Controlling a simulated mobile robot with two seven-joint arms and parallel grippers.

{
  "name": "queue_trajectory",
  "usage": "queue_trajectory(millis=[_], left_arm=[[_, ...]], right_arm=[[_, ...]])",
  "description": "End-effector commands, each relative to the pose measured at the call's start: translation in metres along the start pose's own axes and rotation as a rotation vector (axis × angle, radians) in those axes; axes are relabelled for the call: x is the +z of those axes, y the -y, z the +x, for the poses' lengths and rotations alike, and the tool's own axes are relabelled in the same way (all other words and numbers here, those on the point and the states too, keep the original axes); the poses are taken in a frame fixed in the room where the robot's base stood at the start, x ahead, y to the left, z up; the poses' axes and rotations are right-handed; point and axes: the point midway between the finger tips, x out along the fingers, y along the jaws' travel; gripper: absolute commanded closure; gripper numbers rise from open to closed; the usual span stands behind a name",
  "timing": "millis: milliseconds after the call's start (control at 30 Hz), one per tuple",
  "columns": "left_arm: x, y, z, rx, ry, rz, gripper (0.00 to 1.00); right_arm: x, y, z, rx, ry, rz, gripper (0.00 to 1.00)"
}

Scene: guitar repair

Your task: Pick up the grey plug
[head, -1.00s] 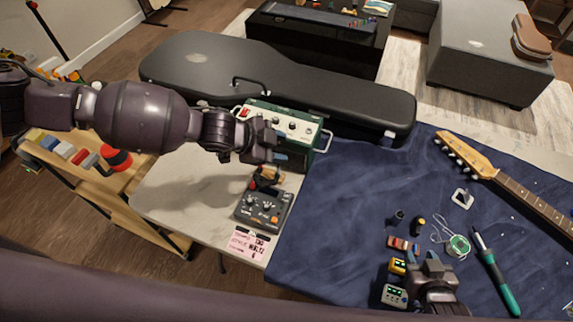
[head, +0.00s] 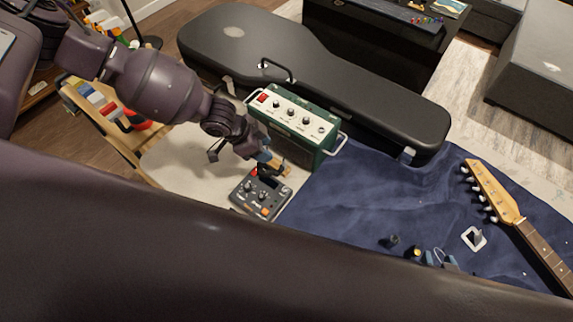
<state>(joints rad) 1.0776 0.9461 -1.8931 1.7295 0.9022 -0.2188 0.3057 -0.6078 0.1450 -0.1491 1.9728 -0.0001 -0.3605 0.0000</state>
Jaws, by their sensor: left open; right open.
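No grey plug can be told for certain in the head view. A small dark grey cylinder (head: 393,240) stands on the blue cloth, beside a small yellow-and-black piece (head: 415,252); I cannot tell whether either is the plug. My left gripper (head: 268,163) is open, just above the back edge of the dark pedal (head: 261,196) and in front of the green amplifier (head: 296,125). A small tan piece (head: 285,170) shows by its fingertips, partly covered. My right gripper (head: 440,259) is open, low over the cloth; only its tips show above my own dark body part.
A black guitar case (head: 330,85) lies behind the amplifier. A guitar neck (head: 535,245) lies at the right, with a white plate (head: 474,238) near its headstock. The middle of the blue cloth (head: 350,195) is clear. My own body hides the near table.

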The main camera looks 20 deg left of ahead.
Motion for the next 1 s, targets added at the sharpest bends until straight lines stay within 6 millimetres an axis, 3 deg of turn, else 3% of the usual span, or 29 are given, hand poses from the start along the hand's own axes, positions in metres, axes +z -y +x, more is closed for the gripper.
queue_trajectory(millis=[233,533,833,1000], left_arm=[[0.0,-0.001,0.036,0.001,-0.001,0.002,0.55],[0.002,-0.001,0.055,0.001,0.001,0.002,0.55],[0.004,-0.002,0.091,0.001,0.0,0.003,0.55],[0.005,-0.001,0.098,0.0,0.0,0.002,0.55]], right_arm=[[0.004,0.002,0.0,-0.001,0.004,0.006,0.57],[0.002,0.002,0.0,-0.001,0.002,0.006,0.57],[0.0,0.002,-0.001,0.0,0.001,0.005,0.57],[0.0,0.002,-0.001,0.0,0.001,0.005,0.57]])
